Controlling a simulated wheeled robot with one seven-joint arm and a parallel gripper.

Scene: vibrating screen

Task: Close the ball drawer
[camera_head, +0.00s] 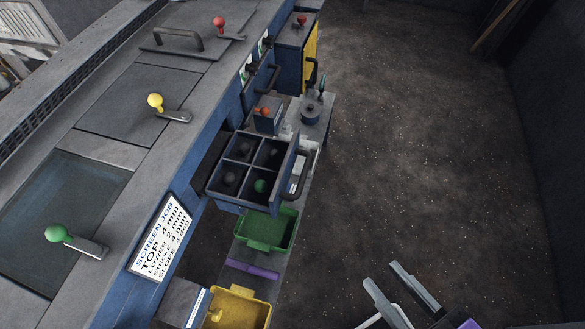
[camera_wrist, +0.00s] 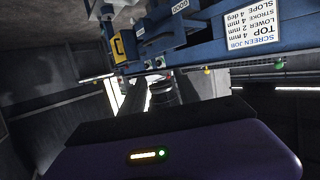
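The ball drawer (camera_head: 211,187) is pulled out from the blue side of the machine in the head view. It is split into four compartments. A green ball (camera_head: 260,186) lies in one near the front, and dark round balls show in the others. The drawer's front panel (camera_head: 289,166) faces right, with a dark handle (camera_head: 301,171) on it. My gripper (camera_head: 379,274) is at the bottom right, well apart from the drawer, over the floor. Its two grey fingers are spread with nothing between them.
A green bin (camera_head: 289,231), a purple bar (camera_head: 252,269) and a yellow bin (camera_head: 258,312) sit on a ledge below the drawer. The screen job sign (camera_head: 160,238) also shows in the wrist view (camera_wrist: 265,29). Floor to the right is clear.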

